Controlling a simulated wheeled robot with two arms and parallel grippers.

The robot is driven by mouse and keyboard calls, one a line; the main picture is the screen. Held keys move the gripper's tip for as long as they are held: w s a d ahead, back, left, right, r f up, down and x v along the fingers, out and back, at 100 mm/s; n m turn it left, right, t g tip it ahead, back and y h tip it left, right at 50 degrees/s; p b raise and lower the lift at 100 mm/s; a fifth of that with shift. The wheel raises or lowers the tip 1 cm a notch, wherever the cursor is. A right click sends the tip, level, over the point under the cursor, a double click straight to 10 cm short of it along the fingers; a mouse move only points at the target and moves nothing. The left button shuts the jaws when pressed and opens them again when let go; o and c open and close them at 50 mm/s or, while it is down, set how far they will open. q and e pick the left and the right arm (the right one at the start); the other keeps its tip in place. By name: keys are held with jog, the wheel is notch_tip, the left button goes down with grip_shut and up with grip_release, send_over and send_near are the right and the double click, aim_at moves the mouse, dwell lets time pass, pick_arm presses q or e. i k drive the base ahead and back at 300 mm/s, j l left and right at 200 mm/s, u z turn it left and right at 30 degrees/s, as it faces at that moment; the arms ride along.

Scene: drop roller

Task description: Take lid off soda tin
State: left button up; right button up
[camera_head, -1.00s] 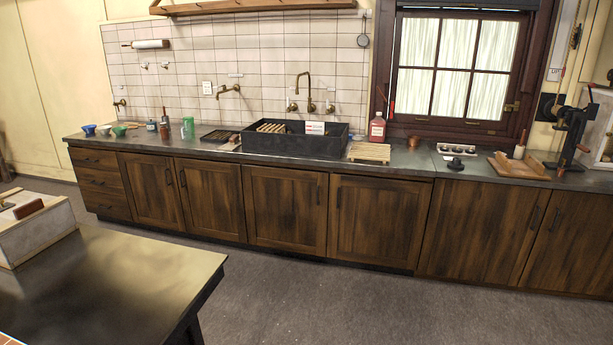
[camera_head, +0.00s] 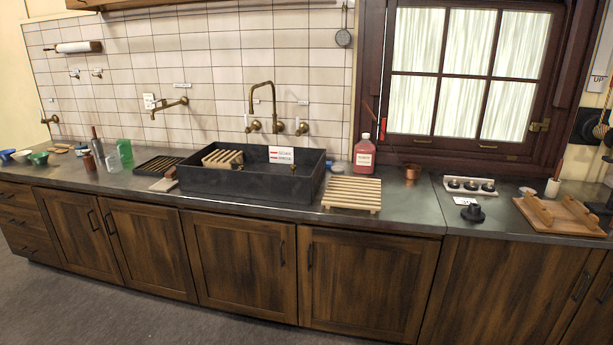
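I cannot make out a soda tin or its lid for certain in the head view. Small vessels stand at the left end of the counter (camera_head: 408,208), among them a brown jar (camera_head: 88,162), a dark bottle (camera_head: 97,146) and a green glass (camera_head: 125,151). They are too small to tell whether one is the tin. A copper-coloured pot (camera_head: 412,174) stands below the window. Neither of my grippers is in view.
A dark sink (camera_head: 245,188) sits mid-counter, with a slatted wooden rack (camera_head: 352,194) and a red bottle (camera_head: 364,154) to its right. A wooden board (camera_head: 560,216) lies at the far right. Cabinets (camera_head: 240,255) line the front; grey floor (camera_head: 60,300) shows at lower left.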

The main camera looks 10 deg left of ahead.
aim_at(79, 153)
jog(key=i+j+u, duration=0.1)
jog(key=i+u, duration=0.35)
jog(key=i, duration=0.15)
jog(key=i+u, duration=0.5)
jog(key=i+l+u, duration=0.45)
jog(key=i, duration=0.15)
jog(key=i+j+u, duration=0.5)
jog(key=i+u, duration=0.25)
jog(key=i, duration=0.3)
jog(key=i+u, duration=0.4)
jog(key=i+l+u, duration=0.2)
jog(key=i+u, duration=0.2)
jog(key=i, duration=0.25)
jog(key=i+z, duration=0.15)
jog(key=i, duration=0.35)
jog(key=i+j+z, duration=0.2)
jog(key=i, duration=0.25)
jog(key=i+j+z, duration=0.15)
jog(key=i, duration=0.3)
jog(key=i+j+z, duration=0.15)
jog(key=i, duration=0.35)
jog(key=j, duration=0.1)
